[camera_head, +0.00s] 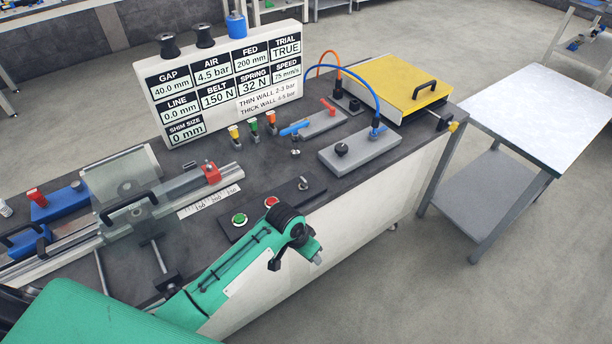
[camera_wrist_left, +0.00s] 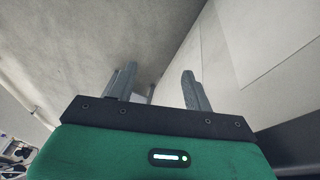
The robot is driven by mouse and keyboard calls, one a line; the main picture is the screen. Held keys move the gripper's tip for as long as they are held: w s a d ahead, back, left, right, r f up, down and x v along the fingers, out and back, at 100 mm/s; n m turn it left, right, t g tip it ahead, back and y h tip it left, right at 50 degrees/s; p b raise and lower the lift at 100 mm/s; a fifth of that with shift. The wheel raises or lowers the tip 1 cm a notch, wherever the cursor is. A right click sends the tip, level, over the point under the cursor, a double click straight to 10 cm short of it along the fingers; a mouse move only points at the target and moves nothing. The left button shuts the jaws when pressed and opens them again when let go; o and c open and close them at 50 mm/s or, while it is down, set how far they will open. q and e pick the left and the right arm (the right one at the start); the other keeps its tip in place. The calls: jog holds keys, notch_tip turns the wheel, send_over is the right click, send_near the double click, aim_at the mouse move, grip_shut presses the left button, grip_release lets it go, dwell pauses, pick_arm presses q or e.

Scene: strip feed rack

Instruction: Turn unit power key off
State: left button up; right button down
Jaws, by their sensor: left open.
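A small silver key switch (camera_head: 304,184) stands on the black button panel (camera_head: 258,212), to the right of a red button (camera_head: 271,201) and a green button (camera_head: 239,218). It is too small for its turn position to be read. My left arm comes in from the lower left and bends in front of the bench's white front side, nearer to me than the panel. In the left wrist view my left gripper (camera_wrist_left: 159,72) is open and empty, its two grey fingers apart; the key does not show there. My right gripper is not in view.
A small silver switch (camera_head: 295,152) sits farther back. A grey block with a black knob (camera_head: 341,149), blue hose and yellow-lidded box (camera_head: 403,82) are to the right. A sign board (camera_head: 228,75) stands behind. A clamp rail with a clear guard (camera_head: 125,180) is left.

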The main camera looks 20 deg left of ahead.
pick_arm(q)
notch_tip(320, 180, up, 7)
jog(key=w+d+m, duration=0.1)
jog(key=w, duration=0.1)
notch_tip(320, 180, up, 20)
jog(key=m+g+y, duration=0.1)
jog(key=g+y, duration=0.1)
jog(key=y, duration=0.1)
send_over(303, 179)
notch_tip(303, 179, down, 14)
jog(key=shift+r+p, duration=0.1)
jog(key=shift+p, duration=0.85)
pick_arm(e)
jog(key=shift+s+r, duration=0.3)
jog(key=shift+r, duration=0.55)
pick_arm(q)
jog(key=c, duration=1)
jog(key=shift+m, duration=0.3)
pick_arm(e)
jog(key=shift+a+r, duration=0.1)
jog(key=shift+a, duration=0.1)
